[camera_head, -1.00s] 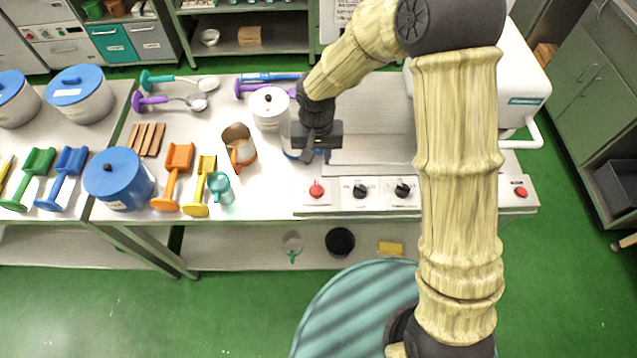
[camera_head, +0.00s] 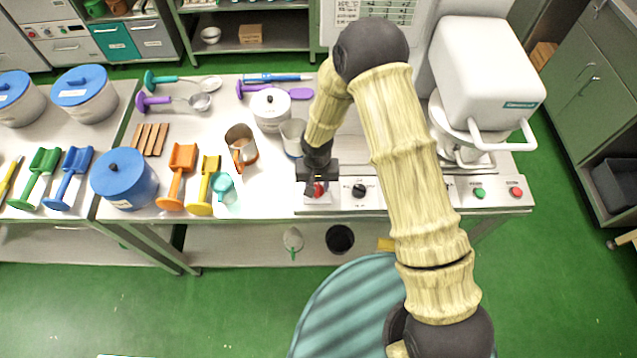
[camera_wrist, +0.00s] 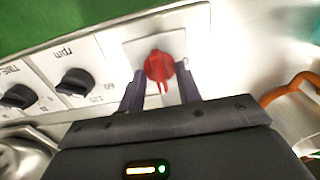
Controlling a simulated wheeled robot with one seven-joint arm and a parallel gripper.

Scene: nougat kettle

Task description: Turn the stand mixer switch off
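The red switch knob (camera_wrist: 160,68) sits on a pale square plate at the end of the mixer's front control panel. It also shows partly below my gripper in the head view (camera_head: 315,190). My gripper (camera_wrist: 160,88) is open, with one finger on each side of the red knob in the wrist view. I cannot tell whether the fingertips touch it. The white stand mixer (camera_head: 487,75) stands at the back right of the panel.
Black dials (camera_head: 360,190) sit beside the red knob. A green button (camera_head: 479,193) and a red button (camera_head: 517,192) are at the panel's right end.

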